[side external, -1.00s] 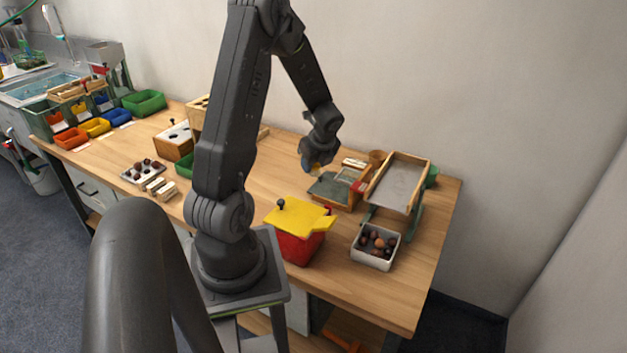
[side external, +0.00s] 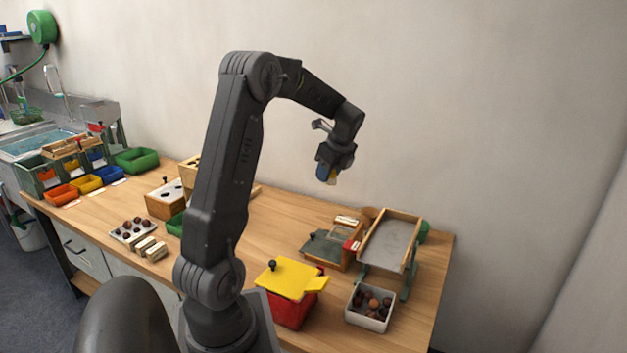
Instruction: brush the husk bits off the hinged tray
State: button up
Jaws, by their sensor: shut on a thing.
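My gripper (side external: 328,168) is shut on a small brush with a blue body and pale yellowish bristles (side external: 332,179). It holds the brush high in the air, well above the bench, bristles downward. Below and to the right stands a wood-framed tray (side external: 416,217) with a grey bed on green legs; it looks tilted and is probably the hinged tray. Left of it is a low wooden frame with a dark grey-green plate (side external: 322,249). No husk bits can be made out on either at this size.
A red bin with a yellow lid (side external: 292,279) and a white box of chestnuts (side external: 357,320) stand at the front. A chestnut plate (side external: 121,235), wooden blocks (side external: 150,248) and coloured bins (side external: 88,184) lie left. The bench middle (side external: 250,220) is mostly clear.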

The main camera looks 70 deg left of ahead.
jog(key=w+d+f+n+g+h, duration=0.1)
jog(key=w+d+n, duration=0.2)
jog(key=w, duration=0.7)
jog(key=w+d+f+n+g+h, duration=0.1)
jog(key=w+d+n, duration=0.25)
jog(key=w, duration=0.55)
jog(key=shift+a+f, duration=0.1)
jog(key=shift+f, duration=5.9)
jog(key=shift+s+d+r, duration=0.15)
jog(key=shift+s+d, duration=0.75)
jog(key=shift+s+d+r, duration=0.2)
jog(key=shift+s+d, duration=0.65)
jog(key=shift+d, duration=0.1)
jog(key=shift+s+d+r, duration=0.15)
jog(key=shift+s+d, duration=0.75)
jog(key=shift+w+a, duration=2.7)
jog(key=shift+a, duration=0.05)
notch_tip(320, 180, up, 7)
jog(key=shift+f, duration=0.2)
